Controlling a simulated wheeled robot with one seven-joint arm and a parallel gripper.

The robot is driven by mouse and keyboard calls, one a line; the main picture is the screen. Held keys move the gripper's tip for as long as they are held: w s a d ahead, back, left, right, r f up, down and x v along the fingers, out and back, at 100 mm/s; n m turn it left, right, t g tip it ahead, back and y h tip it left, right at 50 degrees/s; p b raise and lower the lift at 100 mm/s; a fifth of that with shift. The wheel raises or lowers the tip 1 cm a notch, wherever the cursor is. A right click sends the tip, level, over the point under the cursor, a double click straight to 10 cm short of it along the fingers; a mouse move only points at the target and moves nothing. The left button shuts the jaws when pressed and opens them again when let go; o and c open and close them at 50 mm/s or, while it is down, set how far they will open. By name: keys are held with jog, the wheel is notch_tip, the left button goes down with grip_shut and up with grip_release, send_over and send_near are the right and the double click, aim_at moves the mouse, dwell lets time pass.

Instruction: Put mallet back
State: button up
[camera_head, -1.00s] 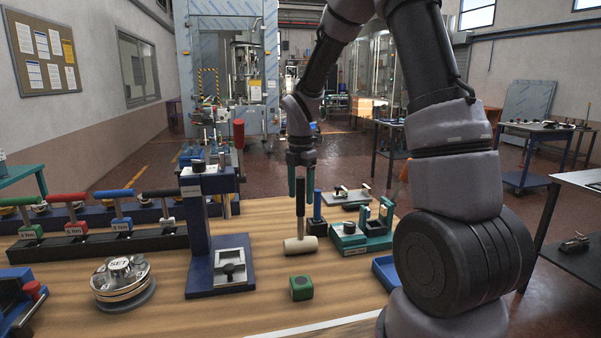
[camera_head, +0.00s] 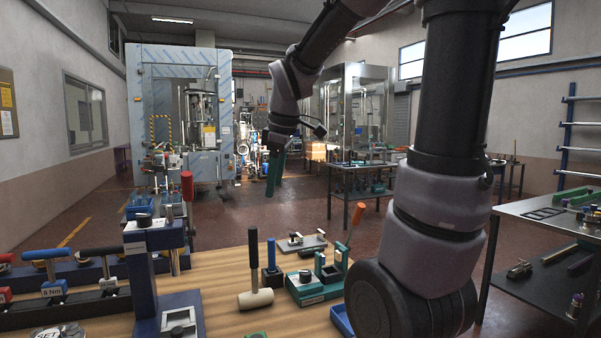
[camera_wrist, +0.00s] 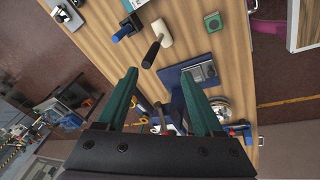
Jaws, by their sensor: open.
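The mallet (camera_head: 255,284) has a cream head and a black handle. It stands head-down on the wooden bench, its handle pointing up, just right of the blue press. In the wrist view the mallet (camera_wrist: 161,37) lies beyond the fingertips, apart from them. My gripper (camera_head: 274,177) has green fingers and is raised above and behind the bench, away from the mallet. In the wrist view the gripper (camera_wrist: 170,93) has its fingers spread wide with nothing held between them.
The blue press (camera_head: 152,270) stands left of the mallet. Torque tools (camera_head: 55,287) line the left side. Air above the bench is clear.

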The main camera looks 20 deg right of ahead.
jog(key=s+d+r+m+t+y, duration=0.1)
jog(key=s+r+m+t, duration=0.3)
jog(key=s+m, duration=0.7)
jog(key=d+m, duration=0.1)
jog(key=m, duration=0.3)
jog(key=shift+s+d, duration=0.15)
jog(key=shift+s, duration=0.2)
